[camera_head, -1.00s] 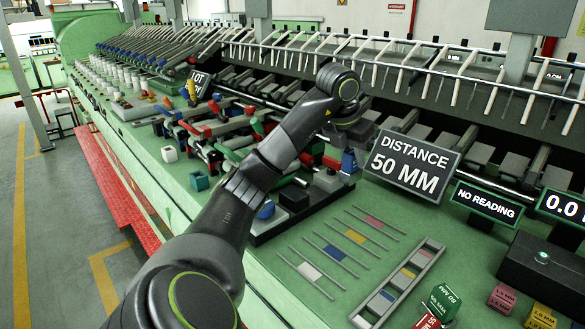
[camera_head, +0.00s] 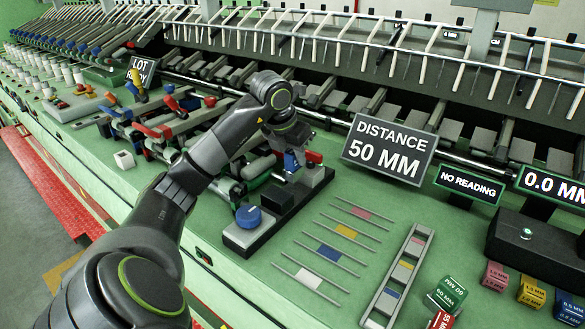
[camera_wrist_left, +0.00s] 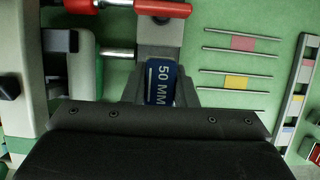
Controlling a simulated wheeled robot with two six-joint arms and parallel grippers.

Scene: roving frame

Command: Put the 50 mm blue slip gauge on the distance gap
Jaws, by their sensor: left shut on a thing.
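My left gripper (camera_head: 287,152) is shut on the blue slip gauge (camera_head: 292,162), which hangs over the measuring fixture. In the left wrist view the gauge (camera_wrist_left: 161,84), marked 50 MM, sits between the fingers (camera_wrist_left: 160,90). The fixture has a dark base (camera_head: 283,222), a blue knob (camera_head: 248,215) at its near end, a black block (camera_head: 276,199) and a grey block (camera_head: 312,175) at its far end. The gauge is beside the grey block in the picture; I cannot tell whether it touches anything. A sign (camera_head: 390,148) reads DISTANCE 50 MM. My right gripper is not in view.
Displays read NO READING (camera_head: 470,185) and 0.0 M, cut off (camera_head: 553,187). Rod pairs with coloured pieces (camera_head: 346,232) and a slotted grey rack (camera_head: 398,275) lie on the green bench. Coloured gauge blocks (camera_head: 446,295) stand at the right. Red-handled clamps (camera_head: 175,125) crowd the left.

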